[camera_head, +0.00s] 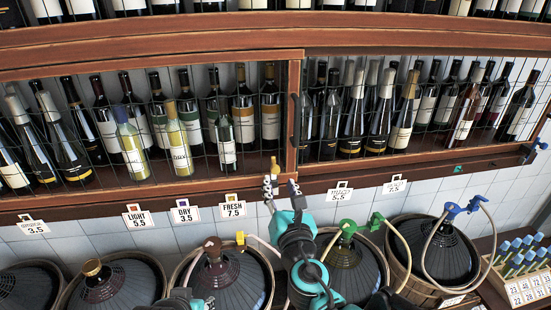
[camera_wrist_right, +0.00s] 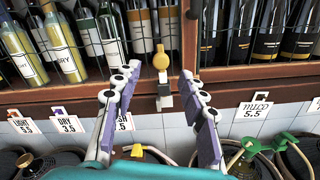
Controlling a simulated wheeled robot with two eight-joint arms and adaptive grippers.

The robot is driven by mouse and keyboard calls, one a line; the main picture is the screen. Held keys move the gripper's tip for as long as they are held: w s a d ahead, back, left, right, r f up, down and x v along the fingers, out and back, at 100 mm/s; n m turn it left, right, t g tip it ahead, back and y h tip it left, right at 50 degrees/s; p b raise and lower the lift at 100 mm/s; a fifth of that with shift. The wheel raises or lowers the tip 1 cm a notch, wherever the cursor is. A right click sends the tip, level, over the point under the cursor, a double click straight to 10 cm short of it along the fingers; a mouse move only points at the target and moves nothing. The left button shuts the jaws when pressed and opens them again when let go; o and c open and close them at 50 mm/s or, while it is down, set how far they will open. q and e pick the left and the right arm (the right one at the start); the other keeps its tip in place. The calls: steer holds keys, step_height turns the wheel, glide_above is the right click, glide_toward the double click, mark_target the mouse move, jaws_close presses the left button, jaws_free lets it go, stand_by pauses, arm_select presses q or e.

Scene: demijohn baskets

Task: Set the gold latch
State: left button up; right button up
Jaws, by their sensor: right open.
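The gold latch (camera_head: 274,163) sits on the lower wooden rail of the bottle cabinet, near the middle post. In the right wrist view its round gold head (camera_wrist_right: 161,61) stands upright above a pale and dark block (camera_wrist_right: 164,98). My right gripper (camera_head: 280,187) is open in front of it and shows just below it in the head view. In the wrist view the two fingers of the right gripper (camera_wrist_right: 160,72) are spread, with the latch between them in the picture and no visible contact. A dark part at the bottom edge of the head view may be my left gripper (camera_head: 190,302); its jaws are unclear.
Bottles stand behind wire mesh doors, with a dark handle (camera_head: 294,118) by the middle post. A green latch (camera_head: 458,169) and a blue latch (camera_head: 535,149) are farther right. Basketed demijohns (camera_head: 112,285) with hoses line the front. A crate of tubes (camera_head: 523,290) stands at right.

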mark_target(276, 172)
steer(key=w, duration=0.5)
steer(key=w+a, duration=0.1)
steer(key=w, duration=0.1)
steer(key=shift+w, duration=0.25)
steer(key=shift+f, duration=0.15)
jaws_close()
